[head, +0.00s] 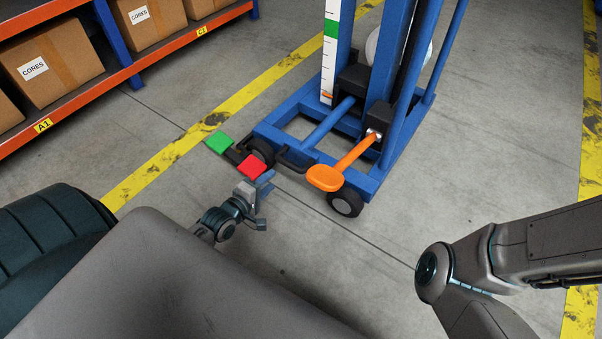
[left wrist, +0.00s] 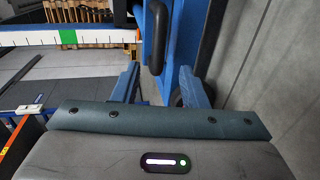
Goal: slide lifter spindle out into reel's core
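The blue lifter (head: 385,160) stands on the floor ahead, with an upright mast and a low wheeled base. An orange paddle-ended lever (head: 327,178) sticks out from its front. A green pad (head: 219,143) and a red pad (head: 252,166) sit at its near left corner. A pale round thing (head: 424,52) shows partly behind the mast; I cannot tell if it is the reel. I cannot make out the spindle. My left gripper (head: 265,201) is open and empty near the red pad. In the left wrist view, its fingers (left wrist: 160,88) are apart, with a black rounded bar (left wrist: 157,38) beyond them.
An orange-edged shelf (head: 115,84) with boxes marked CORES (head: 56,61) stands at the left. Yellow floor lines (head: 190,137) run along both sides. Grey floor is clear to the right of the lifter. My right arm shows at the lower right, its gripper out of view.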

